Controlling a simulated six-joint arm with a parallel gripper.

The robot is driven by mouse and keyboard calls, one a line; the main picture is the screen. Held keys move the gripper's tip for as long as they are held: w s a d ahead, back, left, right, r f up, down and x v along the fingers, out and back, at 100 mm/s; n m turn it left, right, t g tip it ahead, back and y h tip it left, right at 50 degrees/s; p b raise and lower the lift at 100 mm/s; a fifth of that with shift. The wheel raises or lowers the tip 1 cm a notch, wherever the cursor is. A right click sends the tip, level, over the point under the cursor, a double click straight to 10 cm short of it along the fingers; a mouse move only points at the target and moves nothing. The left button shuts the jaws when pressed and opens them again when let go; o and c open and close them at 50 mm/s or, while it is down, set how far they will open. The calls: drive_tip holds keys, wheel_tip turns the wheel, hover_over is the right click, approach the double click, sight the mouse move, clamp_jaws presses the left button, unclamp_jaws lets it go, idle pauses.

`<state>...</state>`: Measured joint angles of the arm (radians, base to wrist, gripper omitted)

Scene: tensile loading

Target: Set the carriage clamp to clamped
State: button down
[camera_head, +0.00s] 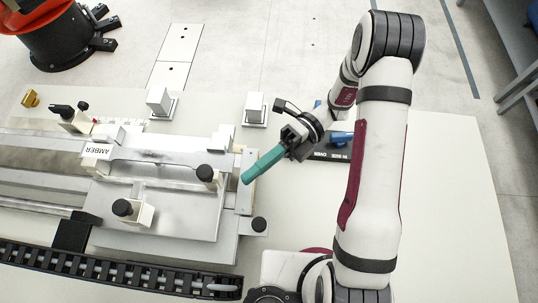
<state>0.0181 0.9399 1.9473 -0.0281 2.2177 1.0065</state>
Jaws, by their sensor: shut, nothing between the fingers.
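A metal carriage plate (160,218) lies on the testing rig at the left of the table. Black knobs stand on it, one near its front left (123,208) and one near its right side (205,173). Another black knob (259,224) sits on a tab at the plate's right end. I cannot tell which part is the carriage clamp, nor its setting. My gripper (247,179), with teal fingers, is shut and empty. It points down and left, with its tips beside the rig's right end; contact cannot be told.
A block marked AMBER (97,151) sits on the rig. A black cable chain (120,283) runs along the front. White posts (255,108) stand behind the rig, and a dark labelled tray (322,152) lies behind my gripper. The table's right side (450,220) is clear.

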drive_tip(key=v, duration=0.3)
drive_tip(key=shift+w+d, duration=0.25)
drive_tip(key=shift+d, duration=0.05)
drive_tip(key=s+d+r+n+t+h, duration=0.3)
drive_tip(key=s+d+n+t+h, duration=0.1)
drive_tip(key=n, duration=0.7)
drive_tip(key=s+d+r+n+t+h, duration=0.3)
drive_tip(key=s+d+n+t+h, duration=0.1)
drive_tip(key=n+t, duration=0.5)
drive_tip(key=s+n+h, duration=0.1)
drive_tip(key=h, duration=0.1)
drive_tip(key=shift+s+d+r+n+h, duration=0.2)
drive_tip(key=shift+d+r+n+h, duration=0.1)
drive_tip(key=shift+d+n, duration=0.1)
